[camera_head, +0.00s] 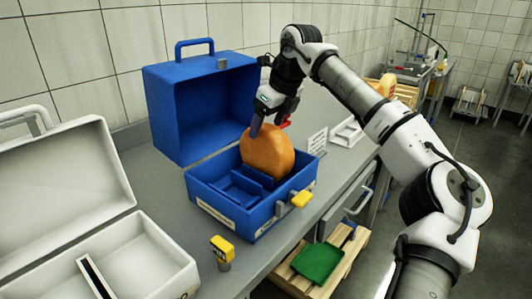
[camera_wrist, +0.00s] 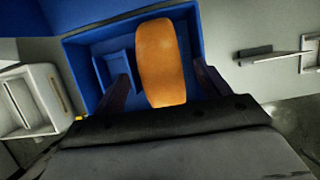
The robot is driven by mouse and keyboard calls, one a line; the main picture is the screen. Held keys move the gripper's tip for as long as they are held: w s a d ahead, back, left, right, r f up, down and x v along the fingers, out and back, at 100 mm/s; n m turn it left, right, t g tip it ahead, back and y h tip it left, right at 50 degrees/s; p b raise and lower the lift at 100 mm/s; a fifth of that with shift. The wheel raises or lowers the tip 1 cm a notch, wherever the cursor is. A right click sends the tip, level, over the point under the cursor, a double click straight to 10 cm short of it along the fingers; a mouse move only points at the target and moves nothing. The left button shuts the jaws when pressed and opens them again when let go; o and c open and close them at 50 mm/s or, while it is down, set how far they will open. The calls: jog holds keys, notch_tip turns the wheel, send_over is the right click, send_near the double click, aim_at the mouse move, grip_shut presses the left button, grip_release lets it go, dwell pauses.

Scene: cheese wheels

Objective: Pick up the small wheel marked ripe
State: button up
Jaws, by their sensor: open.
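An orange cheese wheel (camera_head: 267,151) stands on edge in the open blue case (camera_head: 222,208); no ripe mark on it is readable. My gripper (camera_head: 270,128) is at the top of the wheel, pointing down. In the wrist view the wheel (camera_wrist: 163,62) lies between the two dark fingers of my gripper (camera_wrist: 162,88), with a gap visible on the left side. The fingers are open. The lower part of the wheel is hidden inside the case.
The blue lid (camera_head: 200,105) stands raised behind the wheel. An open white case (camera_head: 65,215) is at the left. A yellow-topped item (camera_head: 222,250) stands on the grey counter (camera_head: 185,225) in front. A small white card (camera_head: 317,141) is at the right.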

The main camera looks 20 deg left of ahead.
aim_at(264, 138)
jog(key=p+x, duration=0.1)
jog(key=x, duration=0.4)
jog(key=shift+d+f, duration=0.15)
jog(key=c, duration=1.3)
jog(key=shift+c, duration=0.7)
